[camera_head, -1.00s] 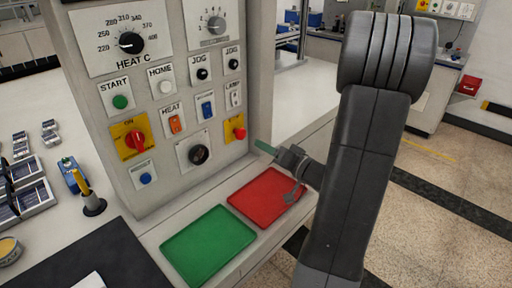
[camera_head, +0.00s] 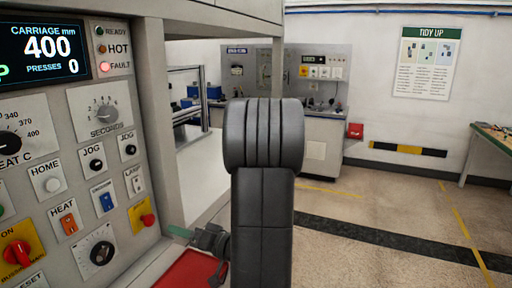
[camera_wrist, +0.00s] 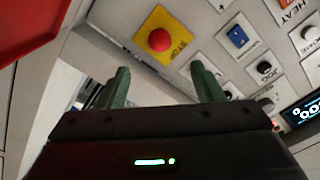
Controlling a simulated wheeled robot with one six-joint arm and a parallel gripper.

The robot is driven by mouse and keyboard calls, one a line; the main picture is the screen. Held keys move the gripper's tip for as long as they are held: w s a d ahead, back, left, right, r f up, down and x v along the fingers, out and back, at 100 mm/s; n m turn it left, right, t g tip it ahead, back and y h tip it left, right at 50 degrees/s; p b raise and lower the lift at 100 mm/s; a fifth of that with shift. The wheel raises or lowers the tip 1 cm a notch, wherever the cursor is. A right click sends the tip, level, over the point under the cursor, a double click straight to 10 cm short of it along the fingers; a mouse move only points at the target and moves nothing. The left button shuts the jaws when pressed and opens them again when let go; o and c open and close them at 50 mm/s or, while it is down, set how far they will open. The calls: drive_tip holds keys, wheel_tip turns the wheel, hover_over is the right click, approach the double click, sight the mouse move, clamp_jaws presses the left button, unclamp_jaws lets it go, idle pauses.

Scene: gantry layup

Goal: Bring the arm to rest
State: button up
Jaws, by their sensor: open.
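My gripper (camera_wrist: 160,88) is open and empty in the wrist view, its two green fingers apart. Beyond them is the control panel (camera_wrist: 262,62), with a red stop button (camera_wrist: 159,40) on a yellow plate and several switches. In the head view my gripper (camera_head: 178,231) shows small beside my dark arm, just in front of the panel's lower right edge and above the red tray (camera_head: 190,272). Only a green fingertip and part of the wrist show there. I cannot tell whether it touches the panel.
The panel's display (camera_head: 45,50) reads carriage 400 mm and presses 0, and the fault lamp (camera_head: 105,66) glows red. A back workbench (camera_head: 318,145) stands against the wall. A table (camera_head: 492,145) is at the far right. The floor between is clear.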

sight(152, 221)
drive_tip(key=p+x, duration=0.3)
drive_tip(key=x, duration=0.9)
drive_tip(key=shift+p, duration=0.35)
drive_tip(key=shift+s+d, duration=0.1)
drive_tip(key=shift+d, duration=0.05)
